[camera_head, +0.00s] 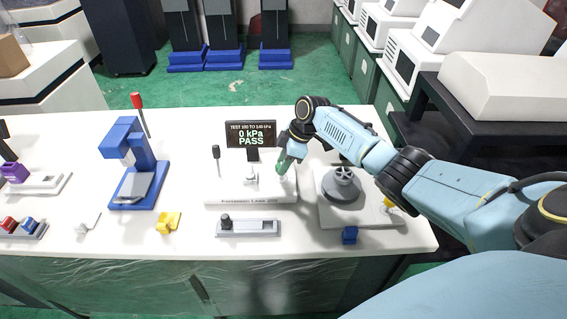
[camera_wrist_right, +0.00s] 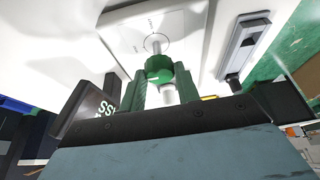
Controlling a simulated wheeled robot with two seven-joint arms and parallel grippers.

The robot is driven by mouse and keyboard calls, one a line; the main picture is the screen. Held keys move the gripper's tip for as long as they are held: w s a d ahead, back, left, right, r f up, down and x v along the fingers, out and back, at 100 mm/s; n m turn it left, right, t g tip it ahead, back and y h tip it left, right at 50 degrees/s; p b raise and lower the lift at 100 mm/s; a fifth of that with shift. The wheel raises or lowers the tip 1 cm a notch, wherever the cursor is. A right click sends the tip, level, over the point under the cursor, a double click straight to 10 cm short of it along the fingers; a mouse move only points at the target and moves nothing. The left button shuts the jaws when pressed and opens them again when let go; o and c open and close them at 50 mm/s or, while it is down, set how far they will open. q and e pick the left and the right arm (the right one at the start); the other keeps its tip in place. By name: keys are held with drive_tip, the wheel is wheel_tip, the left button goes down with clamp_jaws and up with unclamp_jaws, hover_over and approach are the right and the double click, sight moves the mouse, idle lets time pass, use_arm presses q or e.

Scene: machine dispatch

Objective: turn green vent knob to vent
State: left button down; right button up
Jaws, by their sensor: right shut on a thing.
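The green vent knob (camera_wrist_right: 157,67) shows in the right wrist view between green fingertips. My right gripper (camera_wrist_right: 160,84) is shut on it. In the head view my right gripper (camera_head: 285,164) points down at the right side of a white leak-test fixture (camera_head: 230,197), and I cannot separate the knob from the fingers there. The fixture's dark display (camera_head: 251,134) reads "TEST 100 TO 140 kPa", "0 kPa" and "PASS" in green. The knob's pointing direction is hard to tell. My left gripper is not in view.
A grey round wheel fixture (camera_head: 344,188) stands right of the test fixture, under my right arm. A blue press (camera_head: 131,160) stands left. A grey slide block (camera_head: 247,228), a yellow part (camera_head: 168,222) and a blue part (camera_head: 349,235) lie near the table's front edge.

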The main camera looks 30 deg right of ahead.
drive_tip(key=o, duration=1)
drive_tip(key=v, duration=1.3)
drive_tip(key=shift+s+d+r+p, duration=0.1)
drive_tip(key=shift+r+p, duration=0.05)
drive_tip(key=shift+p, duration=0.2)
